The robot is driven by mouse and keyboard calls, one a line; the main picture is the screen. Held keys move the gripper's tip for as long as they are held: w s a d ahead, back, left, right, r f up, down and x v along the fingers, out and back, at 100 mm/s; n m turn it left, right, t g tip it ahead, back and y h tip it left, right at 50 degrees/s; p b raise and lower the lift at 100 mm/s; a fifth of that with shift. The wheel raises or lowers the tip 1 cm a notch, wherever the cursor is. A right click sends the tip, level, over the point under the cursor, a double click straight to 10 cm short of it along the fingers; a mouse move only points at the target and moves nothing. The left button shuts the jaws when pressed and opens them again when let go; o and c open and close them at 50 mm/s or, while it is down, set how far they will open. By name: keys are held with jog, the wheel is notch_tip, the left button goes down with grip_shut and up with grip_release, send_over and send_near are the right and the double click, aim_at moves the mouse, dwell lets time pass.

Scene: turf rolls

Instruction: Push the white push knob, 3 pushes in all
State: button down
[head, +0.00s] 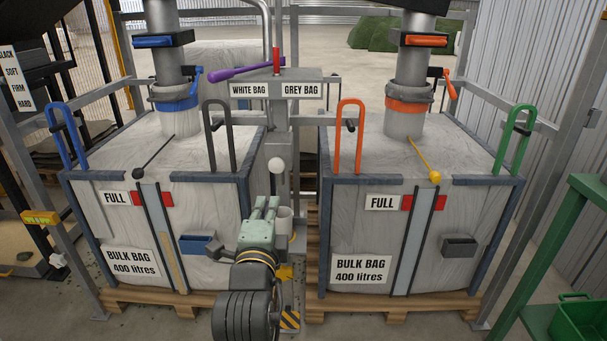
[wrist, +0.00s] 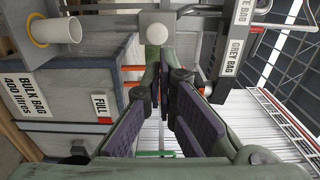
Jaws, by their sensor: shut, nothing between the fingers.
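The white push knob (head: 277,164) is a round white ball on the grey post between the two bulk bags. In the wrist view the knob (wrist: 157,34) shows at the top centre, just past my fingertips. My gripper (head: 268,201) is shut and empty, below the knob in the head view. In the wrist view my gripper (wrist: 159,54) has its fingertips together close under the knob. A small gap shows in the head view; the exact distance in depth is hard to tell.
Bulk bags stand left (head: 90,215) and right (head: 400,225) of the post. A purple lever (head: 232,68) lies above the bag signs (head: 276,90). A light grey cup (head: 285,222) sits right beside my gripper. Orange (head: 350,135) and dark (head: 217,135) loops flank the post.

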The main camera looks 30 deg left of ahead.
jog(key=shift+f, duration=0.1)
jog(key=p, duration=0.4)
send_near(276, 167)
jog(key=x, duration=0.6)
jog(key=shift+w+a+p, duration=0.25)
jog(key=shift+w+p, duration=0.05)
jog(key=shift+w, duration=0.1)
